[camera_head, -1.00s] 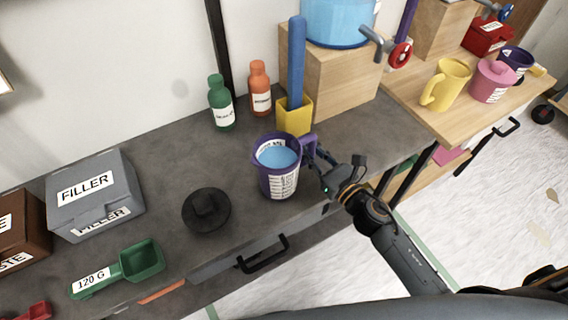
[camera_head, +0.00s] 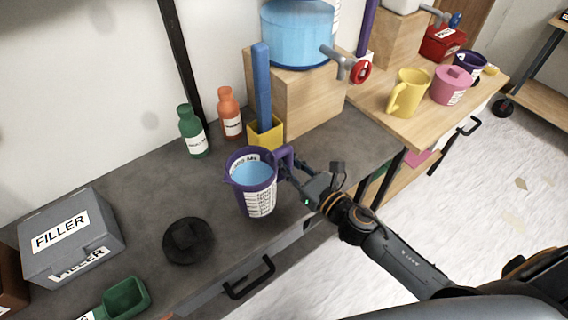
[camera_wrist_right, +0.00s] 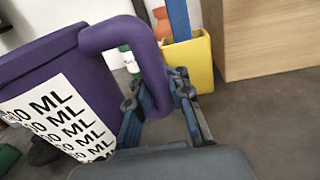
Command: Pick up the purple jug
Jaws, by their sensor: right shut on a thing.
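The purple jug (camera_head: 252,183) holds light blue liquid and has a white measuring label. In the head view it is at the front edge of the dark worktop and looks slightly tilted; I cannot tell whether its base touches the surface. My right gripper (camera_head: 287,165) reaches it from the right and is shut on its handle. In the right wrist view the jug (camera_wrist_right: 90,50) fills the left side, with its handle between the fingers of my right gripper (camera_wrist_right: 158,95). My left gripper is not in view.
A yellow holder (camera_head: 264,131) with a blue stick stands close behind the jug. Green (camera_head: 192,132) and orange (camera_head: 230,113) bottles stand behind left. A black lid (camera_head: 188,241) lies left of the jug. A grey FILLER box (camera_head: 70,236) is farther left.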

